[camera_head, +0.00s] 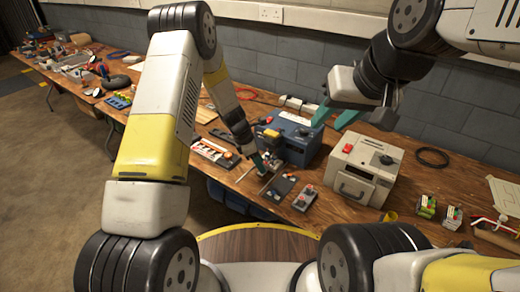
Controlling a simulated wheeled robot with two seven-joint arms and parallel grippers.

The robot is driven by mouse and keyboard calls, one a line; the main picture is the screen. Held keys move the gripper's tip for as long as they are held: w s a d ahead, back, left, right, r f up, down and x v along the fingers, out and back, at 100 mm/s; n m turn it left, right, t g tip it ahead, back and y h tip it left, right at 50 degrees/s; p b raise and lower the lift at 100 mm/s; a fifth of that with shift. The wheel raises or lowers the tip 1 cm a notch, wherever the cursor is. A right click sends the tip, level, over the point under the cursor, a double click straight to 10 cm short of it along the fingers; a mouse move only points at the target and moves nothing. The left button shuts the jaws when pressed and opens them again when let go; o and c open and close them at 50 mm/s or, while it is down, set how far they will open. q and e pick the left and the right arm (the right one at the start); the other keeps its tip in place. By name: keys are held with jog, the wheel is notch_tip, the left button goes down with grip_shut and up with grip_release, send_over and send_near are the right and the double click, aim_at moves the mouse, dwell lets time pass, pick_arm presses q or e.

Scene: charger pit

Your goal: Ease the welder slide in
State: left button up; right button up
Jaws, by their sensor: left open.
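The blue welder box (298,133) stands on the wooden bench in the middle, with a white label on top and a small yellow part at its front left. A metal mechanism (270,158) shows low on its front; I cannot make out how far its slide is in. My left gripper (262,165) is open at this front left side, partly hidden; I cannot tell whether it touches the slide.
A beige box (360,167) with a red button and handle stands right of the welder. A dark tray (278,187) and a small grey device (305,197) lie in front. A black ring (432,157) and colourful small blocks (428,207) lie right. Tools clutter the bench's far left.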

pick_arm(q)
jog(key=v, duration=0.7)
dwell(0.3)
jog(key=s+a+r+m+t, duration=0.1)
jog(key=s+a+r+m, duration=0.2)
jog(key=r, duration=0.5)
jog(key=s+a+r+m+t, duration=0.1)
jog(key=s+r+m, duration=0.3)
jog(key=r, duration=0.4)
jog(key=s+a+r+m, duration=0.2)
jog(key=s+r+m, duration=0.15)
jog(key=r, duration=0.45)
jog(key=s+a+r+m+t, duration=0.1)
jog(key=s+a+r+m, duration=0.1)
jog(key=s, duration=0.4)
jog(key=s+a+r+m+t+y, duration=0.1)
jog(key=s+a+r+m, duration=0.1)
jog(key=s+m, duration=0.2)
jog(key=s+a+r+m+t+y, duration=0.1)
jog(key=s+a+r+m, duration=0.1)
jog(key=s+m, duration=0.2)
jog(key=s, duration=0.3)
jog(key=shift+s+r, duration=0.4)
